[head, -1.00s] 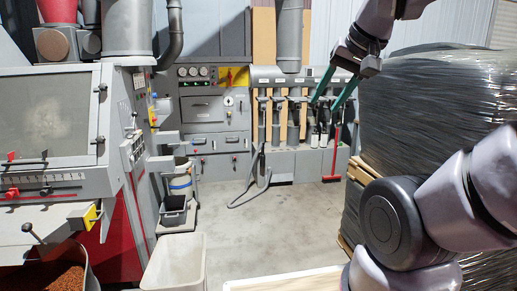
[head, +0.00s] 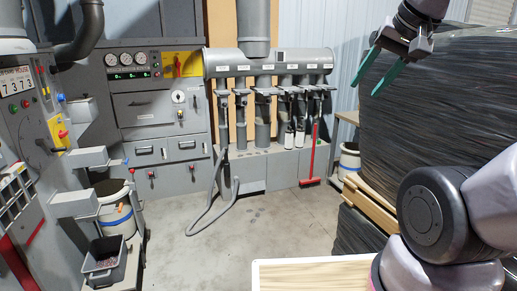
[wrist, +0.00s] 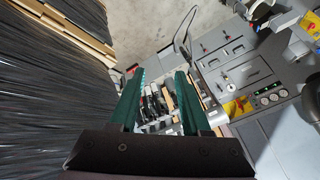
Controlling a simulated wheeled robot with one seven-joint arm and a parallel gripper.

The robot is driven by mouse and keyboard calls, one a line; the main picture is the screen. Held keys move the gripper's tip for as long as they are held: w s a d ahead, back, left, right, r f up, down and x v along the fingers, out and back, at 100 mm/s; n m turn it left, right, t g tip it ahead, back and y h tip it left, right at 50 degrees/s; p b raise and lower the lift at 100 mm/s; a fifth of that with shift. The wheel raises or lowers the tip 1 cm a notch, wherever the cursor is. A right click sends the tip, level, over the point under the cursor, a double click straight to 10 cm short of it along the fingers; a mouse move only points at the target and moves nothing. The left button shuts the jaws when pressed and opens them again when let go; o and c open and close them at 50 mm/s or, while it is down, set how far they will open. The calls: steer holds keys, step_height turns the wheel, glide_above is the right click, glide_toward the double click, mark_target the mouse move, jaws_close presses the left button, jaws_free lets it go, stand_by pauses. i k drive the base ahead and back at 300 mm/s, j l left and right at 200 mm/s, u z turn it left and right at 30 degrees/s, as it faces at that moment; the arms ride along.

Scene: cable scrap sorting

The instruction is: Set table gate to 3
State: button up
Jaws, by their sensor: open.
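No part in view can be read as the table gate; the labels are too small. A grey manifold (head: 270,62) at the back carries several labelled drop pipes with small gates and handles (head: 265,91). The pipes also show between my fingers in the wrist view. A grey machine (head: 30,120) with a counter and switches is cut off at the left edge. My gripper (head: 367,88) is at the upper right, in front of the dark wrapped stack. Its green fingers are apart and empty; they also show in the wrist view (wrist: 160,75).
A dark wrapped stack (head: 440,110) on pallets fills the right side. A grey control cabinet (head: 160,105) stands at the back. A red squeegee-like tool (head: 313,155), a loose hose (head: 211,213) and a grey bin (head: 104,262) are below. The middle floor (head: 240,232) is clear.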

mark_target(274, 92)
steer(key=i+u, duration=0.1)
steer(key=i, duration=1)
steer(key=i+l, duration=0.2)
steer(key=i, duration=0.9)
steer(key=i+l+u, duration=0.15)
steer(key=i, duration=0.3)
steer(key=i+l+u, duration=0.15)
steer(key=i, duration=0.25)
steer(key=i+l+u, duration=0.1)
steer(key=i, duration=0.3)
